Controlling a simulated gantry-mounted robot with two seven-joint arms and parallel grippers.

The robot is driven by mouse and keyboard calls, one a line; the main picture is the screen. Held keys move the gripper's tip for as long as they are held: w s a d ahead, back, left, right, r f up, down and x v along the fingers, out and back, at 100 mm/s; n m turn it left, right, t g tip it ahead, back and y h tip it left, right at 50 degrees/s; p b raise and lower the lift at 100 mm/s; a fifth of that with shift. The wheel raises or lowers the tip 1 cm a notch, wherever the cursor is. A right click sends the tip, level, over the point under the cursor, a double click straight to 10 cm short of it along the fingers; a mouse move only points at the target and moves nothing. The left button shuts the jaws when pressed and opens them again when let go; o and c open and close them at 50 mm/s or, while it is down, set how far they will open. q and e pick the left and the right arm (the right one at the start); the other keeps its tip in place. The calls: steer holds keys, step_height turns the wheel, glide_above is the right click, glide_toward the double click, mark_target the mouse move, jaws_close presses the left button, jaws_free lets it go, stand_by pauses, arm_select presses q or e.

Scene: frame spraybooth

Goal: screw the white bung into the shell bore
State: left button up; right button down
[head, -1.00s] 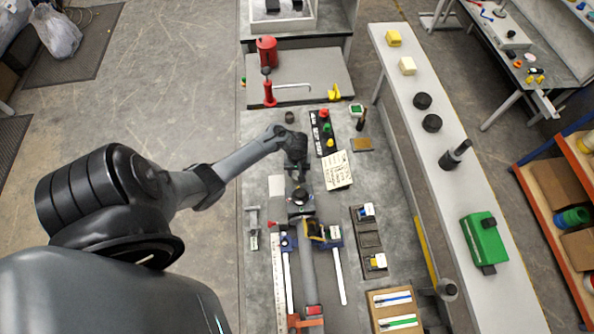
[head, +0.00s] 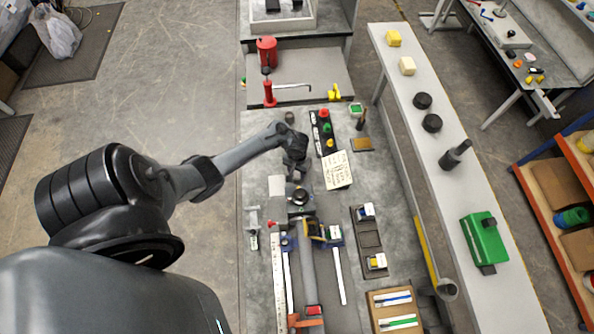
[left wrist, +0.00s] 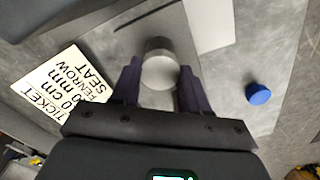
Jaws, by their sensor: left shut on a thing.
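My left gripper (head: 296,168) hangs over the grey bench, near the far end of a clamped grey tube (head: 307,265), which appears to be the shell. In the left wrist view, its two dark fingers (left wrist: 160,88) are shut on a short cylinder, the white bung (left wrist: 160,72), with a pale round end and a greyer side. The bung cannot be made out in the head view. A dark round fitting (head: 299,196) sits just nearer than the gripper, in line with the tube. The inside of the bore cannot be seen. My right gripper is not in view.
A printed card (head: 337,171) lies right of the gripper, and a blue cap (left wrist: 258,94) shows in the left wrist view. Blue-and-yellow clamps (head: 325,233) and a white ruler (head: 278,285) lie by the tube. A dark tray (head: 369,240) is to the right.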

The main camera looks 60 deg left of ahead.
arm_select(q)
steer(key=m, duration=0.4)
steer(key=shift+w, duration=0.1)
steer(key=m, duration=0.3)
steer(key=shift+a, duration=0.1)
steer(key=shift+m, duration=0.8)
steer(key=m, duration=0.4)
steer(key=shift+m+b, duration=0.3)
